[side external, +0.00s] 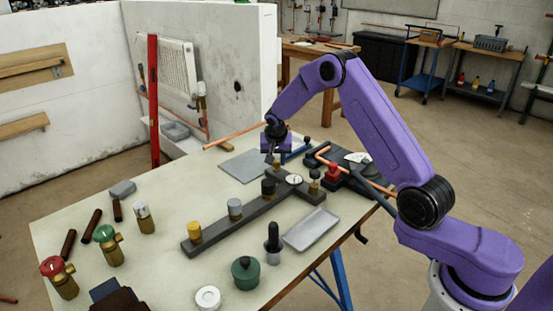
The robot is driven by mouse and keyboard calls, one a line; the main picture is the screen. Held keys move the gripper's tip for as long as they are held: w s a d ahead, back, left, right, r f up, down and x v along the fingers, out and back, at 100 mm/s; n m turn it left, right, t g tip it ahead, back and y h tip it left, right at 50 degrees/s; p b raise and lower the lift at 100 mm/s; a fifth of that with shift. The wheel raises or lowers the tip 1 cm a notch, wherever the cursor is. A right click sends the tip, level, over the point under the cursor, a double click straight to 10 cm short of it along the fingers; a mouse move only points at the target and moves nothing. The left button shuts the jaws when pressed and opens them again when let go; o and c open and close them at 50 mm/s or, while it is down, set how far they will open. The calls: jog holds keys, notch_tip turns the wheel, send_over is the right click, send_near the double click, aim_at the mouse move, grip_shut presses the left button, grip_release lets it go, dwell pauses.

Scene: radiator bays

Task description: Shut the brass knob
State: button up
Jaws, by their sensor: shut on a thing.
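A dark bar (216,232) lies across the table and carries a row of knobs. My gripper (276,158) points down over the far end of this row and is shut on a small brass-coloured knob (277,162), which the fingers partly hide. Its turned position is too small to tell. Nearer along the bar stand a black knob (268,187), a grey knob (235,208) and a yellow knob (194,232), all apart from my gripper. A round white gauge (294,180) sits beside the row.
A red knob (333,173) and copper pipes stand right of the bar. A grey tray (311,229), a black-topped bottle (273,240) and a green pot (245,272) stand in front. Several loose valves, including a green-topped one (108,245), stand left. A grey mat (242,167) lies behind.

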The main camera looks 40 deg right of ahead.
jog(key=o, duration=1)
jog(key=shift+o, duration=0.2)
jog(key=v, duration=1.7)
jog(key=shift+r, duration=0.25)
